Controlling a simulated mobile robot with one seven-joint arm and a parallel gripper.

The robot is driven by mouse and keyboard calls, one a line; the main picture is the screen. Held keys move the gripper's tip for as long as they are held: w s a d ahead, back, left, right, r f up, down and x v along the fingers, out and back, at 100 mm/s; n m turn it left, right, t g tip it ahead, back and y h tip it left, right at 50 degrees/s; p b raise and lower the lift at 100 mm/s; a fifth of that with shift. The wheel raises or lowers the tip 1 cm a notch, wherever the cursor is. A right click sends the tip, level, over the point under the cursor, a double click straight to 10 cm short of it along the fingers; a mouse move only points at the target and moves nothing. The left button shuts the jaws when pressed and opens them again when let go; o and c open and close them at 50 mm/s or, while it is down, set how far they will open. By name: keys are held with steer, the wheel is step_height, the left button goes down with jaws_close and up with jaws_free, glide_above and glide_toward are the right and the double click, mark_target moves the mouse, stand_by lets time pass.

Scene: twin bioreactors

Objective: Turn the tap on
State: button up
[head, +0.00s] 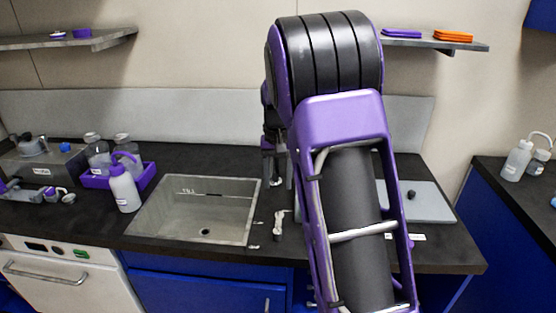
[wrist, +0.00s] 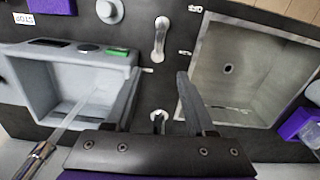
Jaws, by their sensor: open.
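A pale metal lever-like fitting (wrist: 160,40), which looks like the tap's handle, stands on the dark counter beside the sink (wrist: 205,110). The fitting also shows in the head view (head: 280,222), just right of the sink (head: 150,235). My gripper (wrist: 156,85) is open and empty, with its two fingers apart above the counter. A second small metal piece (wrist: 158,118) shows between the fingers, nearer their bases; I cannot tell what it is. The lever lies beyond the fingertips, untouched. In the head view my arm hides part of the counter and my gripper is only partly visible.
A grey unit with a green button (wrist: 118,52) lies left of the fingers in the wrist view. A purple tray (head: 100,178) with bottles and a wash bottle (head: 123,188) stand left of the sink. Shelves hang above. The sink basin is empty.

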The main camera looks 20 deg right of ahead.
step_height(320, 180, up, 6)
steer(key=shift+f, duration=0.15)
steer(key=shift+s+f, duration=0.15)
steer(key=shift+f, duration=0.15)
steer(key=c, duration=0.4)
steer(key=s+f+t+y, duration=0.1)
steer(key=s+f+n+y+b, duration=0.1)
steer(key=f, duration=0.1)
steer(key=s+d+f+t+y, duration=0.1)
steer(key=f, duration=0.1)
steer(key=shift+f+t+y, duration=0.15)
steer(key=shift+t+y, duration=0.15)
steer(key=shift+y, duration=0.1)
jaws_close()
steer(key=t+b, duration=0.3)
steer(key=t, duration=0.1)
glide_toward(279, 227)
steer(key=w+f, duration=0.4)
steer(key=w+d+f, duration=0.1)
steer(key=w+f, duration=0.1)
steer(key=shift+w+f, duration=0.25)
steer(key=shift+f, duration=0.05)
